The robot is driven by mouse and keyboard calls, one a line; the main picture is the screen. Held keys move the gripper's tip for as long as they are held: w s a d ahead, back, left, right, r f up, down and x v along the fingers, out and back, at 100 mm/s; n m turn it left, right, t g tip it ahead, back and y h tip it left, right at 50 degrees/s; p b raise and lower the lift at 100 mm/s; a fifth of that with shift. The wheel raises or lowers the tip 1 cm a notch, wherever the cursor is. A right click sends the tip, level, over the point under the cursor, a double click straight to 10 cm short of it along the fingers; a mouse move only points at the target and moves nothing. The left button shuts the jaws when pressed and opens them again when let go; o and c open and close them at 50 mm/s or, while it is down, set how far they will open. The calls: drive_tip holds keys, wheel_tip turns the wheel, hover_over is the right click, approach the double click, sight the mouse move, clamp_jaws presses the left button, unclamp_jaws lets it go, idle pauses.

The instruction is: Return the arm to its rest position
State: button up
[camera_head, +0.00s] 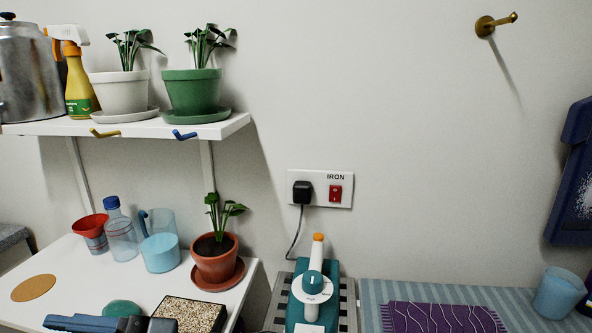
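A blue-grey and black shape (95,324) is cut off by the bottom edge at the left, beside a tray of grains. I cannot tell whether it is part of my arm or a thing on the table.
A white table (75,275) holds a red funnel (91,226), bottle (121,235), blue jug (160,250), potted plant (216,256) and grain tray (190,314). Above is a loaded shelf (225,124). An iron (314,295) and striped board (440,294) stand right. The wall's upper middle is clear.

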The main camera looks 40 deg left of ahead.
drive_tip(key=w+d+r+m+t+y, duration=0.2)
drive_tip(key=w+d+m+t+y, duration=0.25)
drive_tip(key=m+t+y, duration=0.3)
drive_tip(key=w+d+r+m+t+y, duration=0.1)
drive_tip(key=w+d+m+t+y, duration=0.2)
drive_tip(key=d+m+t+y, duration=0.5)
drive_tip(key=w+d+f+m+t+h, duration=0.2)
drive_tip(key=d+f+m+t+h, duration=0.1)
drive_tip(key=d+m+t+h, duration=0.55)
drive_tip(key=w+d+f+m+t+h, duration=0.25)
drive_tip(key=d+m+t+h, duration=0.3)
drive_tip(key=t, duration=0.65)
drive_tip(key=s+d+f+m+h, duration=0.25)
drive_tip(key=d+f+h, duration=0.2)
drive_tip(key=d, duration=0.35)
drive_tip(key=s+d+f+m+h, duration=0.2)
drive_tip(key=s+d+f+h, duration=0.15)
drive_tip(key=d+h, duration=0.35)
drive_tip(key=s+d+f+g+h, duration=0.2)
drive_tip(key=s+d+g, duration=0.3)
drive_tip(key=s+d, duration=0.5)
drive_tip(key=d+h, duration=0.1)
drive_tip(key=d, duration=0.2)
drive_tip(key=shift+h, duration=0.3)
